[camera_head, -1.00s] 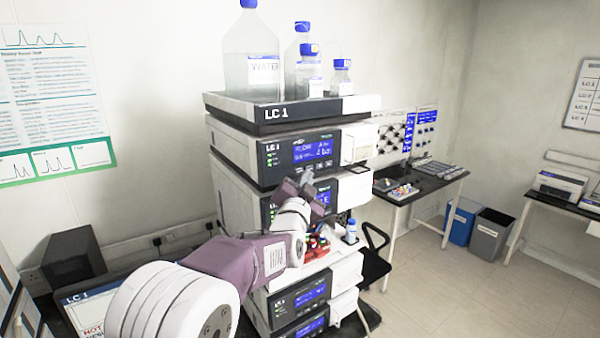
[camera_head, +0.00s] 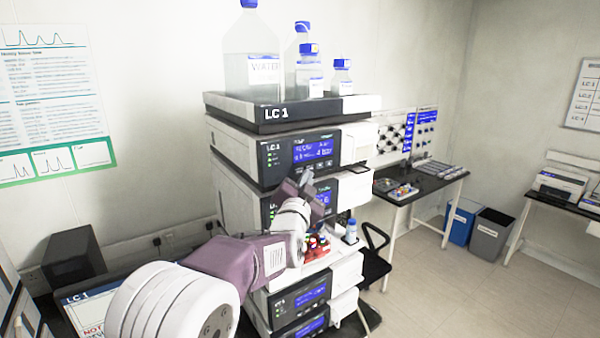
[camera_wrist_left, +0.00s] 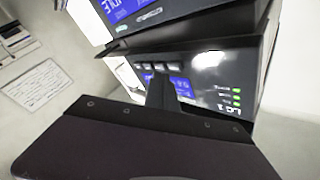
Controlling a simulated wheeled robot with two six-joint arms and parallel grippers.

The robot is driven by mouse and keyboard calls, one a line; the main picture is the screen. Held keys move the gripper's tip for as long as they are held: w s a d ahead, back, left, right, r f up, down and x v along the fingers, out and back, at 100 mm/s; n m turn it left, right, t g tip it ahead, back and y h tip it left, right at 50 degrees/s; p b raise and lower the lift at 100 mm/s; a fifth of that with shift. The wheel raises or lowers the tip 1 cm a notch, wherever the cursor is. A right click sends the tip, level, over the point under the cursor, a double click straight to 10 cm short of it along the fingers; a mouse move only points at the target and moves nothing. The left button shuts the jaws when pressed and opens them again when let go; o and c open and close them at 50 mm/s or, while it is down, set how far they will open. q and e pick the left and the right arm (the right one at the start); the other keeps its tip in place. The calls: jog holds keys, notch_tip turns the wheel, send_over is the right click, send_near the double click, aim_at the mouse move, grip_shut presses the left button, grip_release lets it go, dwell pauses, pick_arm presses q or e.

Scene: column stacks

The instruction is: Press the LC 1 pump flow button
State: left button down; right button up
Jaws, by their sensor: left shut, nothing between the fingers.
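The LC 1 pump module (camera_head: 283,158) is the unit just below the bottle tray, with a black front and a lit blue screen (camera_head: 312,150). Small buttons (camera_head: 323,165) sit in a row under the screen; their labels are too small to read. My left gripper (camera_head: 308,178) is shut and empty, its tip close to the panel's lower edge. In the left wrist view the panel is upside down; the dark fingers (camera_wrist_left: 160,90) overlap its blue screen (camera_wrist_left: 181,86), and their tip appears beside the button row (camera_wrist_left: 158,67). Contact cannot be told.
Bottles stand on the LC 1 tray (camera_head: 290,121) above the pump. More modules (camera_head: 298,296) with blue screens are below, and a small bottle (camera_head: 351,232) stands on a ledge at the right. A black-topped table (camera_head: 420,186) and bins (camera_head: 487,235) are farther right.

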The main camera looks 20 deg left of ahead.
pick_arm(q)
jog(key=shift+a, duration=0.1)
jog(key=shift+w+a, duration=0.25)
jog(key=shift+w+a+b, duration=0.25)
jog(key=shift+a+b, duration=0.05)
jog(key=shift+b, duration=0.1)
dwell(0.8)
dwell(0.4)
jog(key=shift+s+d, duration=0.35)
jog(key=shift+d, duration=0.15)
jog(key=shift+s+d, duration=0.2)
